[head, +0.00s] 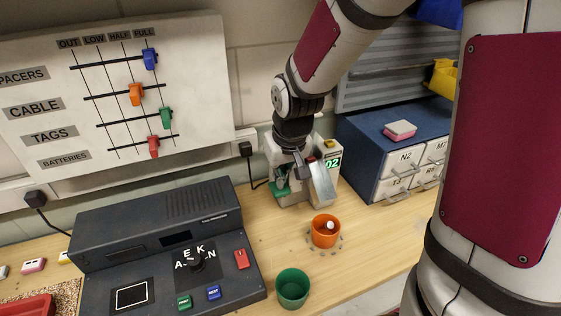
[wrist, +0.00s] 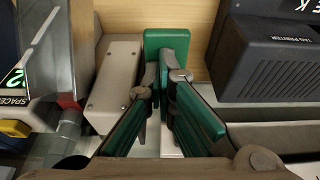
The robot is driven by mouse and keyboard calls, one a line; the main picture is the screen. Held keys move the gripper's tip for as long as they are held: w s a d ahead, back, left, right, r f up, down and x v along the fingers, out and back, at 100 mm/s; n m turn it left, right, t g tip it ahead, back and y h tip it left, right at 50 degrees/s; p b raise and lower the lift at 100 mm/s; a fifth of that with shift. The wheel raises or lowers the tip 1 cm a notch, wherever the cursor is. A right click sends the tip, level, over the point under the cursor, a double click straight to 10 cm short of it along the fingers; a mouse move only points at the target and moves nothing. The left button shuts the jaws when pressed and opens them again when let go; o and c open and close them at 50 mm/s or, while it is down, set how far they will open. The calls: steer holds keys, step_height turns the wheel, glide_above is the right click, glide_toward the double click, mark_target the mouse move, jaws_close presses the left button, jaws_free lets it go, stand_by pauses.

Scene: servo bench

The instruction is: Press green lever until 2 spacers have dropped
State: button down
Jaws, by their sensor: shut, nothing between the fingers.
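The pale spacer dispenser (head: 331,150) stands at the back of the bench, and its green display reads 02. Its green lever (head: 279,191) sticks out at the front left; in the wrist view the lever's flat end (wrist: 167,42) lies just beyond my fingertips. My gripper (head: 299,172) is shut and empty, pointing down at the lever. In the wrist view its tips (wrist: 163,80) overlap the lever's near part; I cannot tell whether they touch it. An orange cup (head: 316,236) stands before the dispenser's metal chute (head: 322,187), with something whitish inside.
Small grey spots or pieces ring the orange cup. A green cup (head: 293,289) stands nearer. The dark tag printer (head: 150,235) fills the left bench. A blue drawer cabinet (head: 365,155) stands right of the dispenser. A slider board (head: 110,90) hangs on the wall.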

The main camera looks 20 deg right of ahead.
steer(key=w+p+v, duration=0.1)
steer(key=p+v, duration=0.1)
steer(key=v, duration=1.1)
steer(key=shift+r+p, duration=0.3)
steer(key=shift+r, duration=0.3)
stand_by(0.5)
